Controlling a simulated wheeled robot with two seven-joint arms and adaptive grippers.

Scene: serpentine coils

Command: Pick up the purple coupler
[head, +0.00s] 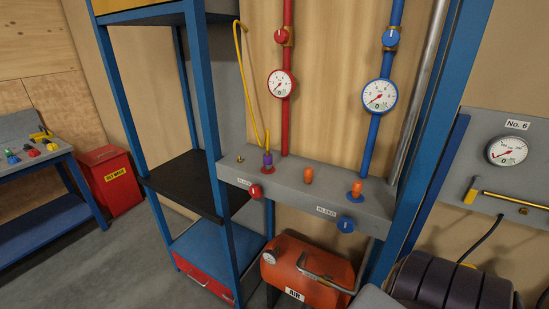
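A small purple coupler (267,159) stands upright on the grey manifold ledge (345,196), at the lower end of a yellow hose (246,85). A red ring or base shows beneath it, where the red pipe (287,120) comes down just to its right. Whether the coupler is locked onto the ledge cannot be told. Neither of my grippers is in view.
Orange caps (308,176) stand right of the coupler. A red knob (255,191) and a blue knob (346,224) stick out in front. A blue-framed shelf (207,95) stands left, an orange air tank (283,274) below. A bench (60,157) holds small coloured parts.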

